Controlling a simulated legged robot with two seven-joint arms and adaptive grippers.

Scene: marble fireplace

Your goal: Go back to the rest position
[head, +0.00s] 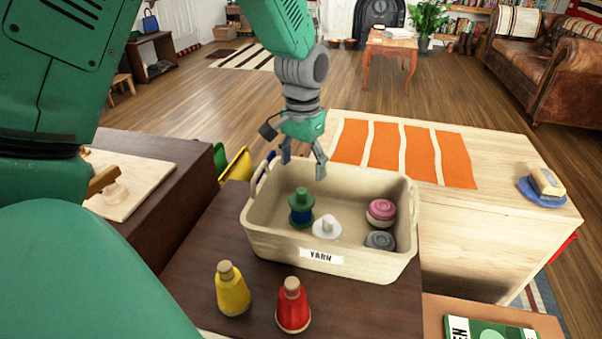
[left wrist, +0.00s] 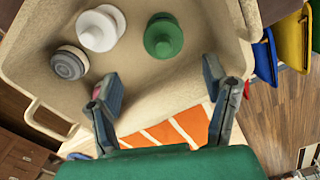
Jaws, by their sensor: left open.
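My left gripper (head: 303,158) is open and empty above the back left part of the yarn bin. Its two spread fingers (left wrist: 165,100) also show in the left wrist view, with nothing between them. The beige bin (head: 262,240) is labelled YARN and stands on a dark table. The left wrist view shows the green spool (left wrist: 164,37), white spool (left wrist: 97,29) and grey ball (left wrist: 69,63). My right gripper is not in view.
A yellow cone (head: 233,291) and a red cone (head: 293,308) stand in front of the bin. An orange striped mat (head: 402,151) lies on the light table behind it. A blue dish (head: 540,193) sits at the right. A wooden board (head: 125,180) lies at the left.

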